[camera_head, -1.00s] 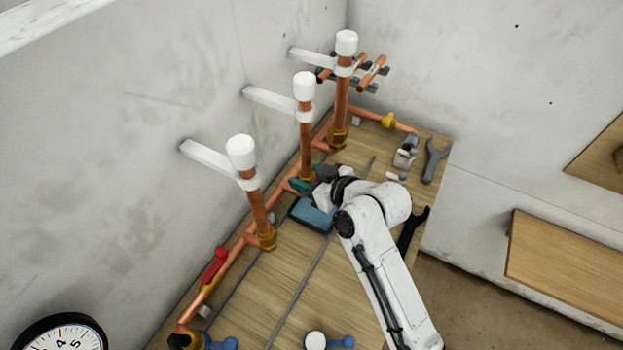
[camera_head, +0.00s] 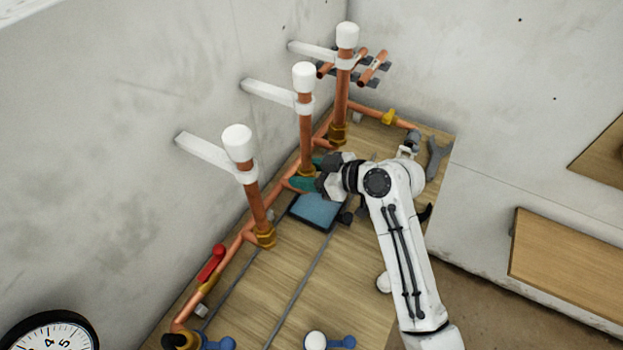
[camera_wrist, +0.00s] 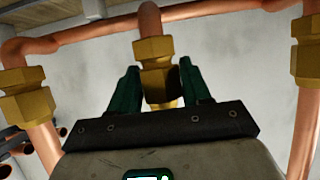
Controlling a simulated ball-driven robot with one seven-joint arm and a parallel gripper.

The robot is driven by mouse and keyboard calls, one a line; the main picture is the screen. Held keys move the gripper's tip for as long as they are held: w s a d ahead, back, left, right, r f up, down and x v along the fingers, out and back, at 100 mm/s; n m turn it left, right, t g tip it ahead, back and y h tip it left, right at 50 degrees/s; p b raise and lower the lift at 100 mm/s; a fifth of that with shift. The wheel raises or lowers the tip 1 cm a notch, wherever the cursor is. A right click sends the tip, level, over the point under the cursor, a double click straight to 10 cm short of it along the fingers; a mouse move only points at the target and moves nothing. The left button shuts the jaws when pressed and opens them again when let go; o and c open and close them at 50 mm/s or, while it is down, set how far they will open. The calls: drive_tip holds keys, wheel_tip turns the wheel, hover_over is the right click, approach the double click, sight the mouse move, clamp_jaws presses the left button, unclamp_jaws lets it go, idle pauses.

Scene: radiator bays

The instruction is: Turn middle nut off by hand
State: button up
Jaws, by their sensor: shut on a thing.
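The middle nut (camera_wrist: 155,62) is a brass hex fitting on the middle copper pipe, seen in the wrist view between the two green fingers of my gripper (camera_wrist: 160,84). The fingers stand on either side of it, shut on it. In the head view my gripper (camera_head: 308,181) is at the foot of the middle copper pipe (camera_head: 305,133), low over the bench. The nut is mostly hidden there by the gripper, with a bit of brass showing. The pipe stands upright with a white cap on top.
Left pipe's brass nut (camera_head: 265,237) and right pipe's nut (camera_head: 338,133) flank the middle one. A blue-topped tray (camera_head: 317,211) lies just below my gripper. A red-handled valve (camera_head: 212,263) is at left, a grey wrench (camera_head: 437,158) at right. The wooden bench's near middle (camera_head: 285,285) is mostly clear.

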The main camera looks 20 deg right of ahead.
drive_tip(key=shift+f+n+y, duration=0.1)
drive_tip(key=shift+n+y, duration=0.2)
drive_tip(key=shift+d+n+g+y+b, duration=0.1)
drive_tip(key=shift+n+g+y+b, duration=0.3)
drive_tip(key=shift+n+g+b, duration=0.15)
drive_tip(key=o, duration=0.4)
drive_tip(key=shift+c, duration=0.2)
drive_tip(key=o, duration=0.5)
drive_tip(key=p+v, duration=0.4)
drive_tip(key=v, duration=0.6)
drive_tip(key=shift+p, duration=0.35)
drive_tip(key=shift+w, duration=0.1)
